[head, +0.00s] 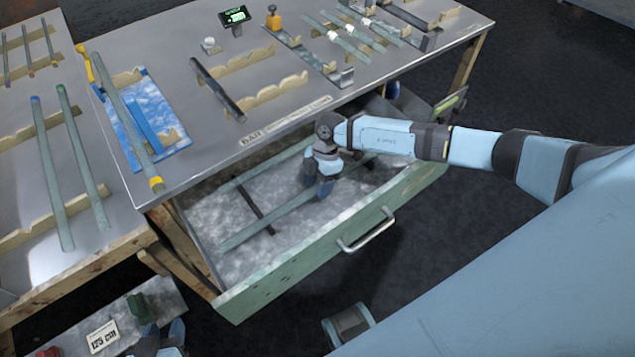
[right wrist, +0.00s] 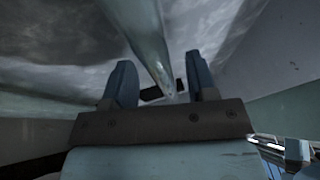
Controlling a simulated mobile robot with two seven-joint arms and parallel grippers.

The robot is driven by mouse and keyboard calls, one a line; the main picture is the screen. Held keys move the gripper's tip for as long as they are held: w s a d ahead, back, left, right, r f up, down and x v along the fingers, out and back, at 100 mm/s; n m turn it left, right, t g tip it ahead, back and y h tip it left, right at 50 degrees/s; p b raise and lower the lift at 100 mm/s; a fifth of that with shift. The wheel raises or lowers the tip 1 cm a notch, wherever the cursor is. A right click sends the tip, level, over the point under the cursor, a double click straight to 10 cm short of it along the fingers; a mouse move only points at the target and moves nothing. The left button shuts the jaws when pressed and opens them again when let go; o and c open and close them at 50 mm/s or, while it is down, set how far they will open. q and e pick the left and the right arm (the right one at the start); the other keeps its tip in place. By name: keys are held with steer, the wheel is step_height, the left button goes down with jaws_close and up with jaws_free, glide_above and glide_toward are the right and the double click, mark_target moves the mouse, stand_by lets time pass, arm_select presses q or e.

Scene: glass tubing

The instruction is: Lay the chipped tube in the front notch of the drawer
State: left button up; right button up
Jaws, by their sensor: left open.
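The open drawer (head: 285,275) has a green front and a mottled grey floor. Two pale green glass tubes lie in it across dark notched bars (head: 256,207): a front tube (head: 268,227) and a back tube (head: 270,166). I cannot make out a chip on either, nor how the front tube sits in its notch. My right gripper (head: 324,188) is down in the drawer at the front tube. In the right wrist view the gripper (right wrist: 162,88) has its fingers apart, with a tube (right wrist: 146,35) running between them, clear of both. My left gripper (head: 164,337) is open and empty at the bottom left.
The bench top (head: 205,140) above the drawer carries a blue tray (head: 135,135) with a long tube, a dark rod (head: 217,87) and wooden notched racks (head: 275,92). A side table (head: 85,185) with tubes stands left. A "125 cm" sign (head: 103,337) lies low at left.

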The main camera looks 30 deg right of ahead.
steer(key=p+v, duration=0.1)
steer(key=v, duration=1.1)
steer(key=shift+r, duration=0.15)
stand_by(0.6)
